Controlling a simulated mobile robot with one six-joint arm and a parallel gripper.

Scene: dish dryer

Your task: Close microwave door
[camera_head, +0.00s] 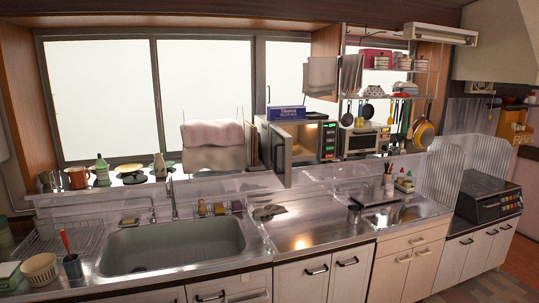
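The microwave (328,143) stands on the raised shelf behind the counter, under the window, with green lit marks on its control panel at the right. Its door (281,152) is open, hinged at the left and swung out toward me over the counter. The front opening is partly visible to the right of the door. A blue box (286,113) lies on top of the microwave. My gripper is not in view.
A toaster oven (363,141) stands right of the microwave, with hanging utensils and pans (424,134) beyond. A towel rack (213,146) stands to its left. Below are the sink (172,246) and a mostly clear steel counter (308,228). Bottles and cups line the windowsill.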

